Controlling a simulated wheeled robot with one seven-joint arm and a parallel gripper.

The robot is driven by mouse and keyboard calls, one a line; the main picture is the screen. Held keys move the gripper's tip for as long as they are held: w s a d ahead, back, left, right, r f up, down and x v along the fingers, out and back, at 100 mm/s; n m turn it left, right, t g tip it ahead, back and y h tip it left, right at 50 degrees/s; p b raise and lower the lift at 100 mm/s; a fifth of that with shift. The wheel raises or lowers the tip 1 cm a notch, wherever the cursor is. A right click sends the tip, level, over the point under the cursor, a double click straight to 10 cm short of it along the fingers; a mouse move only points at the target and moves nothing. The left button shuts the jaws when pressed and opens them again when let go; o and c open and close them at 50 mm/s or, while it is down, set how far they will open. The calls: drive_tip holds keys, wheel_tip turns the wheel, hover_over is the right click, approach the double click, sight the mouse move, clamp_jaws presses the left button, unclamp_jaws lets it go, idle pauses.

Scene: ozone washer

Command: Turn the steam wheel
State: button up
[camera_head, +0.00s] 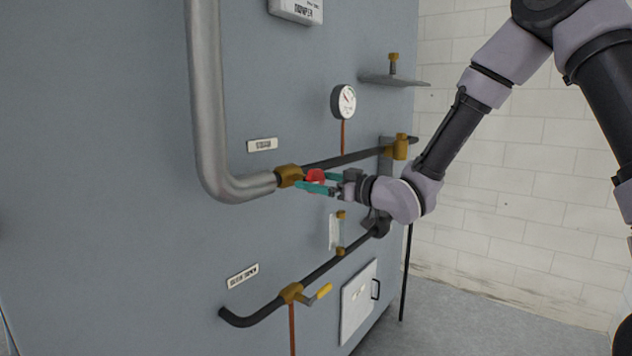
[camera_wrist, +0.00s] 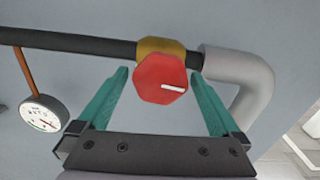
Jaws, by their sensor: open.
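The steam wheel is a red, many-sided knob (camera_wrist: 160,80) with a white line on its face, on a brass valve body (camera_wrist: 160,46). In the head view the red wheel (camera_head: 315,176) is partly covered by my gripper's fingers. My gripper (camera_head: 317,184) has teal fingers and points at the wheel from the right. In the wrist view my gripper (camera_wrist: 158,82) is open, with one finger on each side of the wheel. A gap shows between the wheel and each finger there. I cannot tell how deep the wheel sits between them.
A thick grey pipe (camera_head: 206,110) bends into the valve from the left. A dial gauge (camera_head: 343,102) stands above right. A lower dark pipe carries a yellow-handled lever (camera_head: 320,294). A small shelf (camera_head: 394,80) juts out at upper right. Floor at right (camera_head: 450,315) is clear.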

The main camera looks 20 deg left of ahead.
drive_tip(key=shift+w+a, duration=0.15)
drive_tip(key=shift+a, duration=0.2)
drive_tip(key=c, duration=1.3)
drive_tip(key=shift+o, duration=0.2)
drive_tip(key=shift+n, duration=0.3)
